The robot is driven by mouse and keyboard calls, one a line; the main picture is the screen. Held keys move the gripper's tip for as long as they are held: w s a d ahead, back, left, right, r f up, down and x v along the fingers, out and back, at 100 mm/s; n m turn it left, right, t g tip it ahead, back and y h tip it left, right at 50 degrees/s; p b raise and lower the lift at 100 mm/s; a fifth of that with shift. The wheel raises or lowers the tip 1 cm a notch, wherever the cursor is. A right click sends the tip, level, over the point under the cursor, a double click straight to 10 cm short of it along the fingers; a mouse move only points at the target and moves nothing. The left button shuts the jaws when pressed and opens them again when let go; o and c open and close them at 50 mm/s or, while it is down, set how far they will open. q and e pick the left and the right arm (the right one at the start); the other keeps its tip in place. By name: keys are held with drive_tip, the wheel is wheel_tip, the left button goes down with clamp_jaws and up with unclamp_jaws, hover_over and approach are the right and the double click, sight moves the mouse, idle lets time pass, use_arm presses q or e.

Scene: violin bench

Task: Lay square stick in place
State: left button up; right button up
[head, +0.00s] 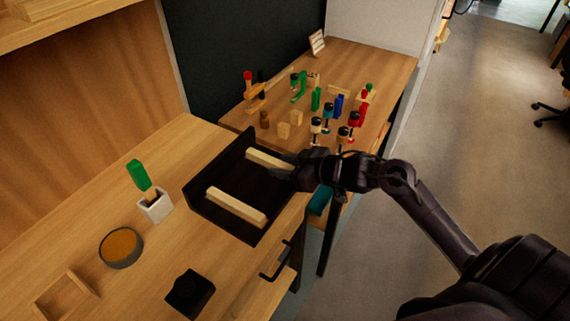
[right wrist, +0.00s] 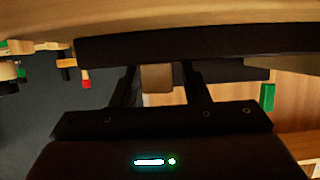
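A black tray (head: 215,168) sits on the wooden bench and holds two pale square sticks. The near stick (head: 236,207) lies in the front part of the tray. The far stick (head: 268,159) lies near the back wall, its right end by my right gripper (head: 284,173). In the right wrist view the fingers (right wrist: 163,88) are apart, with a wooden stick end (right wrist: 157,78) showing between them and gaps on both sides. I cannot tell whether the fingers reach around the stick. My left gripper is not in view.
A white pot (head: 155,207) with a green-handled brush, a round bowl (head: 121,247), a wooden frame (head: 66,296) and a black block (head: 190,292) stand on the bench. Several clamps and small blocks crowd the table (head: 375,62) behind.

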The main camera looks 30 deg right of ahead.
drive_tip(key=shift+r, duration=0.1)
drive_tip(key=shift+s+r, duration=0.1)
drive_tip(key=v, duration=1.2)
drive_tip(key=w+d+f+m+h, duration=0.1)
drive_tip(key=d+f+m+h, duration=0.2)
drive_tip(key=f, duration=0.7)
drive_tip(key=d+f+m+h, duration=0.15)
drive_tip(key=d+f, duration=0.25)
drive_tip(key=f, duration=0.6)
drive_tip(key=s+a+f+m+g, duration=0.1)
drive_tip(key=s+f, duration=0.2)
drive_tip(key=f, duration=0.4)
drive_tip(key=s+a+f+g+h, duration=0.1)
drive_tip(key=s+f, duration=0.2)
drive_tip(key=f, duration=0.4)
drive_tip(key=s+a+f+m+g, duration=0.1)
drive_tip(key=s+f+g, duration=0.1)
drive_tip(key=f, duration=0.5)
drive_tip(key=s+a+f+n+g, duration=0.1)
drive_tip(key=s+a+f+g, duration=0.2)
drive_tip(key=s+a+f, duration=0.3)
drive_tip(key=s+a+f+n+g+h, duration=0.1)
drive_tip(key=s+a+f, duration=0.5)
drive_tip(key=s+f, duration=0.6)
drive_tip(key=s+n+g, duration=0.1)
drive_tip(key=s+g, duration=0.1)
drive_tip(key=s, duration=0.5)
drive_tip(key=shift+s+a+f+g, duration=0.2)
drive_tip(key=shift+s+f+g, duration=0.1)
drive_tip(key=shift+s+f, duration=0.05)
